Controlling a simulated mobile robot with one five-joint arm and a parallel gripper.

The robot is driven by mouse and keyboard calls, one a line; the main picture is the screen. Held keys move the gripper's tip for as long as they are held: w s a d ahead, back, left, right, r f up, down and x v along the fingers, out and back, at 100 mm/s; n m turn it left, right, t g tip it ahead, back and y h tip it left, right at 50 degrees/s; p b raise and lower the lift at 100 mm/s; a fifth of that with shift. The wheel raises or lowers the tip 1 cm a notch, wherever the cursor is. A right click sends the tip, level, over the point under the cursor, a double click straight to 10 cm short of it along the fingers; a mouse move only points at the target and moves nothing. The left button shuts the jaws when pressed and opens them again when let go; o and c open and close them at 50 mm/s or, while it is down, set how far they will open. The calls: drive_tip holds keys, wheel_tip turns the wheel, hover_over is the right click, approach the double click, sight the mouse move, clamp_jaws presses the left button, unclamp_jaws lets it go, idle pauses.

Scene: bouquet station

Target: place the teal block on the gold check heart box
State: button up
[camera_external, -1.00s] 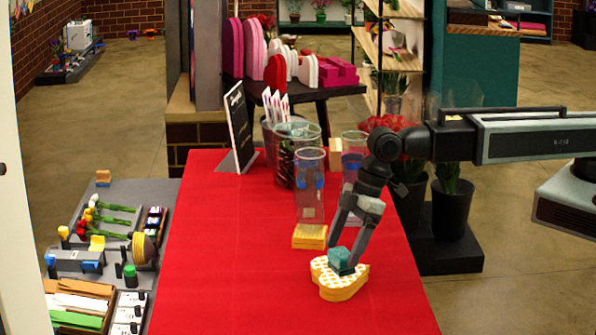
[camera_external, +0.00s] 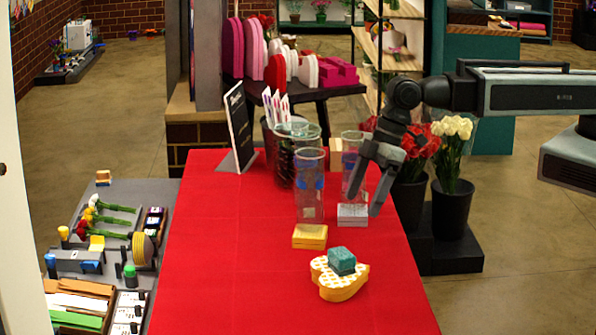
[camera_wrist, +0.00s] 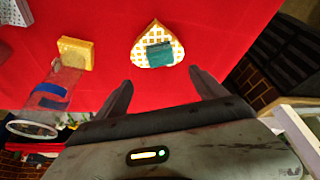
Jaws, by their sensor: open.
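The teal block (camera_external: 342,261) rests on top of the gold check heart box (camera_external: 334,285), which lies on the red table. In the wrist view the teal block (camera_wrist: 160,54) sits on the gold-and-white checked heart box (camera_wrist: 141,48), with the box's rim showing around it. My gripper (camera_external: 362,205) is open and empty, above and behind the heart box. In the wrist view its two fingers (camera_wrist: 162,88) are spread apart, and the block and box lie beyond the fingertips, not touched.
A yellow-gold box (camera_external: 310,237) and a white-grey box (camera_external: 352,214) lie near the heart box. Clear glass vases (camera_external: 310,190) with blue bands stand behind them. The red table's (camera_external: 230,270) left and front are clear. Buckets of flowers (camera_external: 453,190) stand to the right.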

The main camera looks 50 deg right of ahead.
drive_tip(key=w+d+m+h, duration=0.1)
drive_tip(key=w+d+m, duration=0.1)
drive_tip(key=w+d, duration=0.45)
drive_tip(key=w+d+f+m+h, duration=0.1)
drive_tip(key=w+d+m, duration=0.15)
drive_tip(key=d, duration=0.75)
drive_tip(key=w+d+m, duration=0.2)
drive_tip(key=w+d, duration=0.3)
drive_tip(key=d, duration=0.4)
drive_tip(key=d+m+g+h, duration=0.1)
drive_tip(key=d+m, duration=0.6)
drive_tip(key=d, duration=1.9)
drive_tip(key=shift+s+d+f+g+h, duration=0.15)
drive_tip(key=shift+f+g+h, duration=0.25)
drive_tip(key=shift+h, duration=0.1)
